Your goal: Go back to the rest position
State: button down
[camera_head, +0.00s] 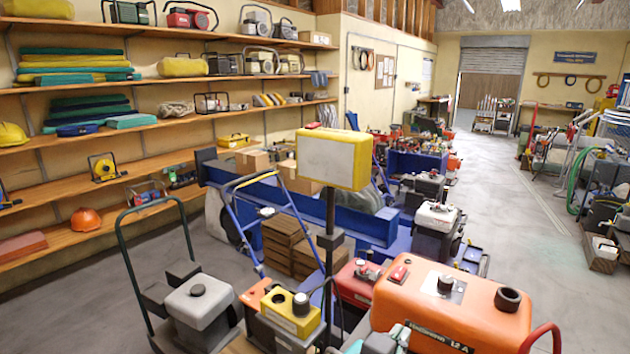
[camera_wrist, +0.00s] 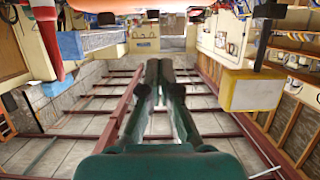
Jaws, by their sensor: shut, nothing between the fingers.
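My gripper (camera_wrist: 166,66) shows in the wrist view as a dark green body with two long fingers. The fingertips are together with nothing between them. The gripper is in open air and touches nothing that I can see. The wrist picture is upside down, with the roof beams low in the frame. No part of my gripper or arm can be made out in the head view.
A yellow-framed white box (camera_head: 333,158) stands on a dark pole; it also shows in the wrist view (camera_wrist: 255,91). An orange tank machine (camera_head: 450,305) is close at front right. Shelves (camera_head: 75,175) line the left wall. The aisle (camera_head: 510,220) is clear.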

jog(key=s+d+f+n+t+y, duration=0.1)
jog(key=s+d+f+n+y, duration=0.3)
jog(key=f, duration=0.8)
jog(key=s+f+n+t+y, duration=0.25)
jog(key=s+f+n, duration=0.35)
jog(key=f, duration=0.6)
jog(key=s+d+m+y, duration=0.2)
jog(key=s+m, duration=0.1)
jog(key=s, duration=2.3)
jog(key=shift+f, duration=0.35)
